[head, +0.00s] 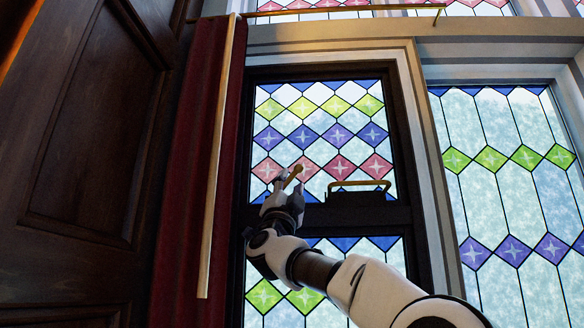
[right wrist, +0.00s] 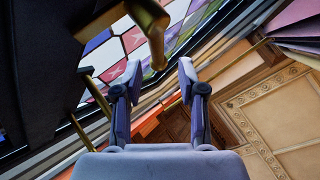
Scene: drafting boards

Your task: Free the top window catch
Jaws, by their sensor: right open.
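The dark-framed stained-glass window (head: 400,140) fills the middle of the head view. A small brass catch lever (head: 295,174) shows at its lower left pane, tilted. My right gripper (head: 286,181) is raised to it, with fingers around or right beside the lever. In the right wrist view the brass catch (right wrist: 152,32) hangs down from the top, its rounded end between the open fingertips (right wrist: 160,68). A gap shows on both sides of it, so it does not look gripped. The catch's mount is partly hidden. My left gripper is out of view.
A brass handle (head: 360,183) on a dark mount sits right of the catch. A red curtain (head: 185,190) and a long pale rod (head: 217,160) hang at the left, before dark wood panelling (head: 80,130). Another stained-glass window (head: 500,130) stands at the right.

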